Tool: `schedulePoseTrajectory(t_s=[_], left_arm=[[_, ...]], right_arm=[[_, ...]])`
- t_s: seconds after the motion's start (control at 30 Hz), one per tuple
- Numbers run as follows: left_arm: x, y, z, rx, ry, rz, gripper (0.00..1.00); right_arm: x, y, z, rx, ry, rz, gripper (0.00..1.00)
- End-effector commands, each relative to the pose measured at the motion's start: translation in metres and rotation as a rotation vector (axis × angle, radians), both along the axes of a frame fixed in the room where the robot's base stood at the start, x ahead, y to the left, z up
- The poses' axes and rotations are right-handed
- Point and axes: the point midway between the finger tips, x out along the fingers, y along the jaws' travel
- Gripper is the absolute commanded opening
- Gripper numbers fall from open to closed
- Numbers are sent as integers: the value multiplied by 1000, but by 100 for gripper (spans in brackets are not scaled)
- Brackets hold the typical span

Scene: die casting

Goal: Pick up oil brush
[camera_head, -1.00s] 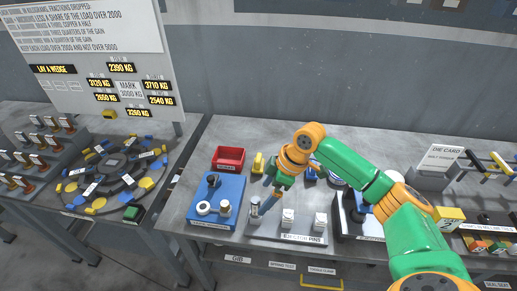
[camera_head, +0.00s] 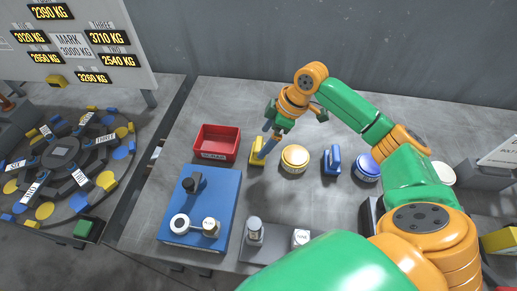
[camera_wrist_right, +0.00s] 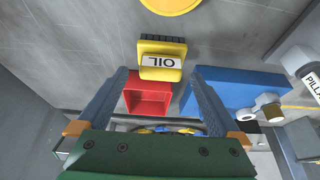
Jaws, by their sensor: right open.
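The oil brush (camera_head: 257,152) is yellow and stands on the grey table just right of the red bin. In the right wrist view the brush (camera_wrist_right: 163,62) shows a white label reading OIL and dark bristles at one edge. My right gripper (camera_head: 269,142) is above the table at the brush, its blue finger partly overlapping it in the head view. In the right wrist view the gripper (camera_wrist_right: 158,76) is open, with the brush between and slightly beyond its fingertips. I cannot tell whether the fingers touch it. My left gripper is not in view.
A red bin (camera_head: 217,143) stands left of the brush. A yellow round tin (camera_head: 295,158), a blue brush (camera_head: 331,160) and a blue-lidded tin (camera_head: 367,167) stand to the right. A blue fixture (camera_head: 205,235) with metal parts lies in front. Bare table lies behind.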

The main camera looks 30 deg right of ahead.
Motion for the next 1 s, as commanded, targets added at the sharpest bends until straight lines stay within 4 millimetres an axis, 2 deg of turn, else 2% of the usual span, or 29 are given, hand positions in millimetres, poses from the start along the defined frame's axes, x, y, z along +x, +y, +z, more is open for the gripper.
schedulePoseTrajectory(t_s=[0.17, 0.33, 0.43, 0.53, 0.7, 0.93, 0.97, 1.0], left_arm=[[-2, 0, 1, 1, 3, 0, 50], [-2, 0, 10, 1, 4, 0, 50], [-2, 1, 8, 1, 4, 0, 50], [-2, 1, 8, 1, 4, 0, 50], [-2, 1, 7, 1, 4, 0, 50], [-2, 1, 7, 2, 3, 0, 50], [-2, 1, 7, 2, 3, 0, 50], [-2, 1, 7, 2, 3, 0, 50]], right_arm=[[3, 6, -15, 3, 4, 0, 100], [12, 20, -42, 3, 4, 0, 100], [16, 25, -59, 2, 2, -1, 100], [18, 26, -66, -1, 1, 0, 100], [18, 26, -66, -2, 0, 1, 100], [18, 26, -66, -2, 0, 1, 38], [18, 26, -65, -2, 0, 1, 33], [18, 26, -65, -2, 0, 1, 33]])
